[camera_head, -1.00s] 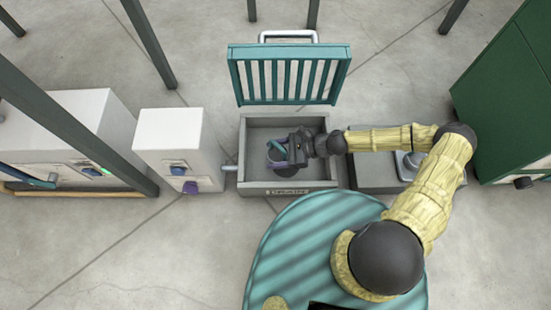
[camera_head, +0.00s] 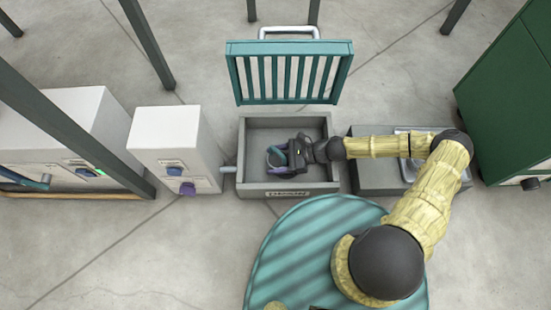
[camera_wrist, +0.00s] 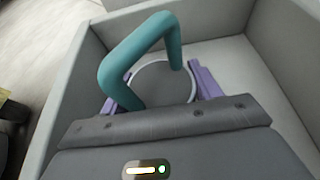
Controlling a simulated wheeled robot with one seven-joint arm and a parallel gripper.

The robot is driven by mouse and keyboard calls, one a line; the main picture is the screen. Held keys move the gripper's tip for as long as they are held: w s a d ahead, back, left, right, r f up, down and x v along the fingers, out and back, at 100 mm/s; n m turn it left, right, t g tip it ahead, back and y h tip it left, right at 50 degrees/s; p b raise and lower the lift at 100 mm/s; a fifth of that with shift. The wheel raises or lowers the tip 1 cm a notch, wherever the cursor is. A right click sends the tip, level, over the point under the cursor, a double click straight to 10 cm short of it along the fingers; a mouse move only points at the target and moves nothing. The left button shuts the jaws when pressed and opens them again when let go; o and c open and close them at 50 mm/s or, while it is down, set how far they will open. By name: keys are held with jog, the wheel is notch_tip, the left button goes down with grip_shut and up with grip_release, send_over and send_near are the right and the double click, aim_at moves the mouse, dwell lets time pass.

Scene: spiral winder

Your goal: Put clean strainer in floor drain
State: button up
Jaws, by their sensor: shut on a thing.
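The floor drain (camera_head: 328,160) is an open grey box with its teal grate lid (camera_head: 290,78) raised upright behind it. My gripper (camera_head: 280,158) is down inside the drain box, towards its left side. The strainer (camera_wrist: 163,82), a round grey disc with a pale rim and a teal arched handle (camera_wrist: 140,52), is at my gripper's purple fingers (camera_wrist: 204,80). My gripper is shut on it; the exact grip point is partly hidden by the gripper body. The strainer is inside the box walls; I cannot tell whether it touches the floor of the box.
A grey basin unit (camera_head: 372,178) stands right of the drain, partly under my arm. White boxes with purple and blue knobs (camera_head: 180,150) stand at the left. A green cabinet (camera_head: 510,90) is at the right. Frame posts stand around.

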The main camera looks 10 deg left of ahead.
aim_at(280, 159)
jog(key=shift+f, duration=0.25)
jog(key=shift+f, duration=0.3)
jog(key=o, duration=1)
jog(key=shift+f, duration=0.1)
jog(key=shift+o, duration=0.2)
jog(key=shift+s+r, duration=0.1)
jog(key=shift+r, duration=0.35)
jog(key=p+v, duration=0.2)
jog(key=v, duration=0.1)
jog(key=p+v, duration=0.2)
jog(key=v, duration=0.1)
jog(key=shift+r, duration=0.5)
jog(key=shift+w+d+r+p, duration=0.15)
jog(key=shift+w+d+p, duration=0.1)
jog(key=shift+d+p, duration=0.35)
